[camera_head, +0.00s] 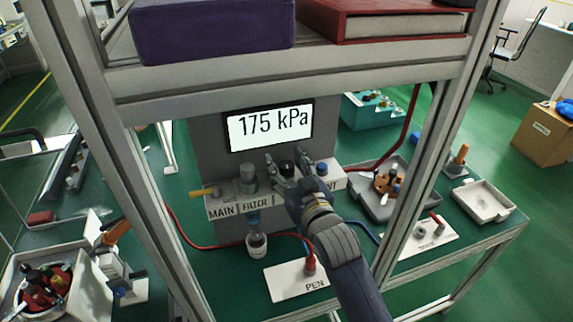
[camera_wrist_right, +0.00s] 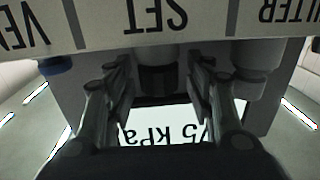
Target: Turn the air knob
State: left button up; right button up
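The black air knob (camera_head: 287,165) stands on a white labelled panel (camera_head: 228,211) below a display (camera_head: 269,128) reading 175 kPa. My right gripper (camera_head: 288,167) is at the panel, with one finger on each side of the knob. In the right wrist view, upside down, the dark knob (camera_wrist_right: 158,78) sits beside the SET label. The fingers (camera_wrist_right: 163,82) are spread around it, with a visible gap on each side. My left gripper is not in view.
A grey filter knob (camera_head: 247,172) and yellow main lever (camera_head: 203,192) stand left of the gripper; a blue vent knob (camera_head: 322,169) is close on its right. A metal frame with a shelf holding a purple box (camera_head: 212,30) and red box (camera_head: 380,22) surrounds the panel.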

jog(key=v, duration=1.2)
dwell(0.4)
